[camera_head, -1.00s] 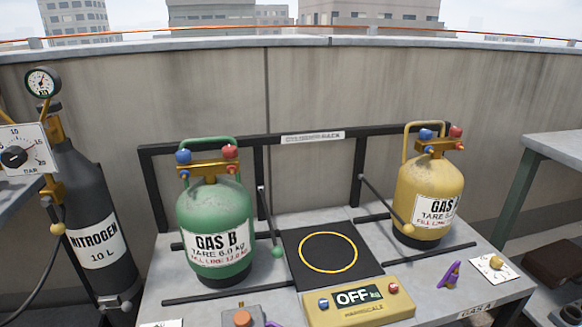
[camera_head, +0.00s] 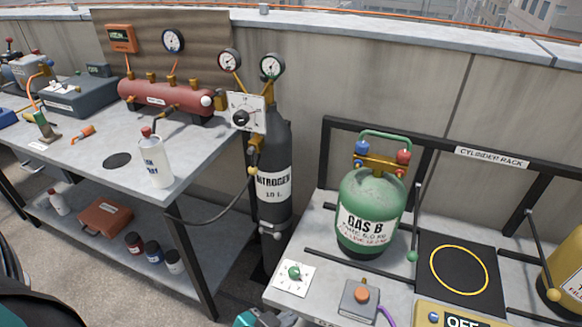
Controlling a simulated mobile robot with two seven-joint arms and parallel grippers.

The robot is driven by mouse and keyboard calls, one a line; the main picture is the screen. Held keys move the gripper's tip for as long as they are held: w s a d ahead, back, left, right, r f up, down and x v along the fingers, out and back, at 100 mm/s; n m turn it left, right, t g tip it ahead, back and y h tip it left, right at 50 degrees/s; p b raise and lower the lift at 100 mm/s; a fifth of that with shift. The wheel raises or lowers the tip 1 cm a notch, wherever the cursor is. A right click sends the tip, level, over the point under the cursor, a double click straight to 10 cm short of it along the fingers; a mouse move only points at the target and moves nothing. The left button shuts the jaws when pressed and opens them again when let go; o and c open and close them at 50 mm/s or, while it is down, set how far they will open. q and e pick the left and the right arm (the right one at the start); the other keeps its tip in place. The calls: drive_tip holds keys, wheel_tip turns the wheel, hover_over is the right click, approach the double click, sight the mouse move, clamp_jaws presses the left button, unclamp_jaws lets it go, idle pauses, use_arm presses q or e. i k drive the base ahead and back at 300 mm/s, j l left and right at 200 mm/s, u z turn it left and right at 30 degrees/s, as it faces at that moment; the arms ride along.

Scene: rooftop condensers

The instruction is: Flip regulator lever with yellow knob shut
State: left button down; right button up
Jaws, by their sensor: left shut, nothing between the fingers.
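The black nitrogen cylinder (camera_head: 278,160) stands between the workbench and the cylinder rack table. Its brass regulator (camera_head: 253,145) is near the top, behind and below a white dial plate (camera_head: 245,112). A small yellow knob (camera_head: 253,170) hangs at the lower end of a short lever on the regulator's left side. My left gripper (camera_head: 268,319) shows only in part at the bottom edge, teal and grey, shut and empty. It is well below the knob and apart from it. My right gripper is out of view.
A green GAS B cylinder (camera_head: 370,208) stands on the rack table. A rack lever with another yellow knob (camera_head: 554,295) is at far right. A black hose (camera_head: 215,215) runs from the regulator to the left. The workbench (camera_head: 75,150) carries a red manifold (camera_head: 165,97) and a bottle (camera_head: 155,160).

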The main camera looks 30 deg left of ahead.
sight(253, 170)
drive_tip(key=u, duration=1.15)
